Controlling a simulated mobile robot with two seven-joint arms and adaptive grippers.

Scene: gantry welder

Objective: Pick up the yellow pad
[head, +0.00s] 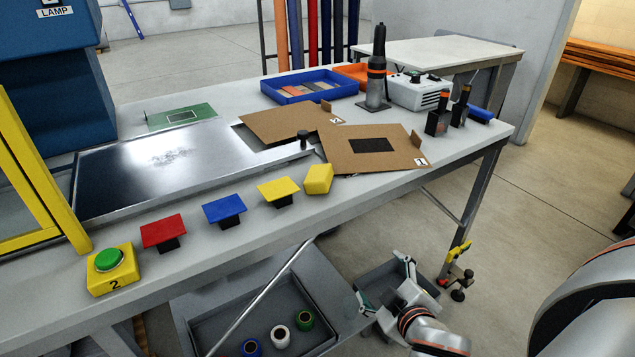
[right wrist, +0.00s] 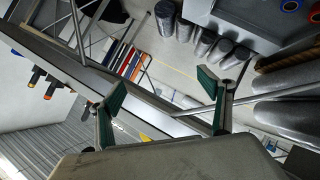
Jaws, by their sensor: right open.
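The yellow pad (head: 278,189) is a flat square plate on a small black block near the table's front edge in the head view. A blue pad (head: 224,208) and a red pad (head: 162,231) on similar blocks stand to its left. My right gripper (head: 384,284) is open and empty, beyond the table's front edge and below and right of the yellow pad. In the right wrist view, its green-lined fingers (right wrist: 163,86) are spread apart with nothing between them. The yellow pad cannot be made out there. My left gripper is not in view.
A yellow block (head: 319,179) sits just right of the yellow pad. Brown boards (head: 345,157) and a metal plate (head: 160,165) lie behind. A yellow box with a green button (head: 110,267) is at the left. A grey bin with spools (head: 262,318) is below the table.

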